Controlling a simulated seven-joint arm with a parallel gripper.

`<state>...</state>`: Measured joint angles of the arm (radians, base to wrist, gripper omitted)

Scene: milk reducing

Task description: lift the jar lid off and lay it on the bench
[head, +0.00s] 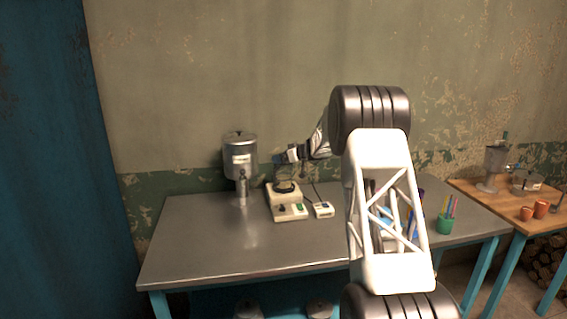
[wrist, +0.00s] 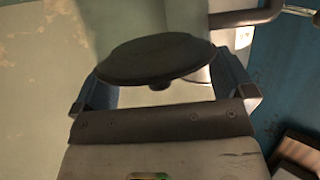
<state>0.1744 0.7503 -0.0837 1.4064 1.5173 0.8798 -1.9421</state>
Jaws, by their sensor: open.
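A dark round lid (wrist: 155,56) with a small knob fills the middle of the wrist view. It lies across the gap between the fingers of my gripper (wrist: 160,78), with its knob towards the palm. I see no finger closed on it, and its exact depth is hard to tell. In the head view, my gripper (head: 280,158) hangs above the bench (head: 220,235), just right of a lidded metal canister (head: 240,158). A dark round piece (head: 286,187) sits below it on a white device. I cannot tell whether this is the same lid.
A white device (head: 290,212) and a small white box (head: 323,209) stand below the gripper. A green cup of pens (head: 445,224) is at the right. A wooden table (head: 487,198) stands beyond. The bench's front left is clear. My arm hides part of the bench.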

